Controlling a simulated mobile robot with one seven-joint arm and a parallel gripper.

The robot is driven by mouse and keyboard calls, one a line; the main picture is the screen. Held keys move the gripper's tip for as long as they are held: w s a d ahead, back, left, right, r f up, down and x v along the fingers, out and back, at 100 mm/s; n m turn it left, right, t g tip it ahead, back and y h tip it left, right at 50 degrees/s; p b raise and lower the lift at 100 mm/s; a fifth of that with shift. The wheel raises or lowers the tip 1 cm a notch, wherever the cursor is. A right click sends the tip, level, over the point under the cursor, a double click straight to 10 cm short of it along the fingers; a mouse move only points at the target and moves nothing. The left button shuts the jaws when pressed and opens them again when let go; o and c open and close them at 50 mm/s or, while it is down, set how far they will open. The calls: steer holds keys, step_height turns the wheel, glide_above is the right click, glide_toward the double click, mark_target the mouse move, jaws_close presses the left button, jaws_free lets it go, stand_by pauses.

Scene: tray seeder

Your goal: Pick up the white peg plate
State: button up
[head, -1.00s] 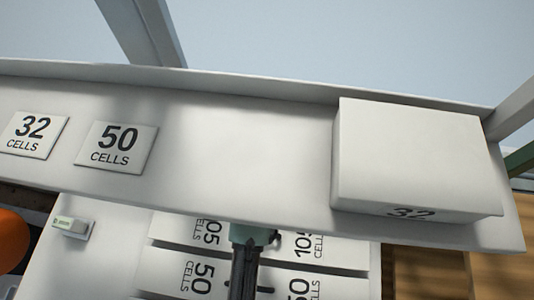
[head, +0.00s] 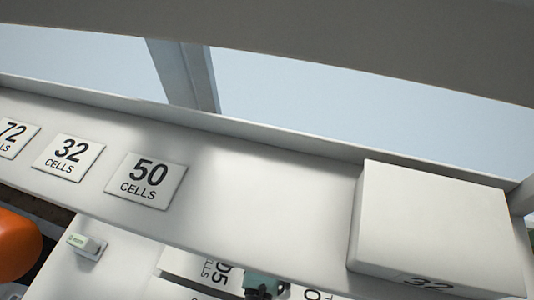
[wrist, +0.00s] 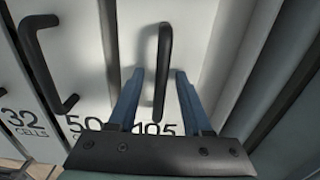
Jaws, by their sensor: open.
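White plates with black handles stand side by side in the wrist view, marked 32 (wrist: 25,120), 50 (wrist: 85,70) and 105 (wrist: 140,35). Their pegs do not show, so I cannot tell from the pictures which is the peg plate. My gripper (wrist: 158,72) is open, its two blue fingers on either side of the black handle (wrist: 164,60) of the 105 plate. I see no clear contact with the handle. In the head view the 105 plate (head: 200,264) shows at the bottom edge, partly hidden by my wrist; the fingers are out of view there.
A white shelf (head: 270,185) crosses the head view, with flat 72, 32 and 50 cell signs at left and a white box (head: 435,220) marked 32 at right. An orange rounded thing (head: 18,240) is at the lower left. Grey rails run along the right of the wrist view.

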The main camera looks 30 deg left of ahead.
jaws_close()
steer(key=shift+w+r, duration=0.1)
stand_by(1.2)
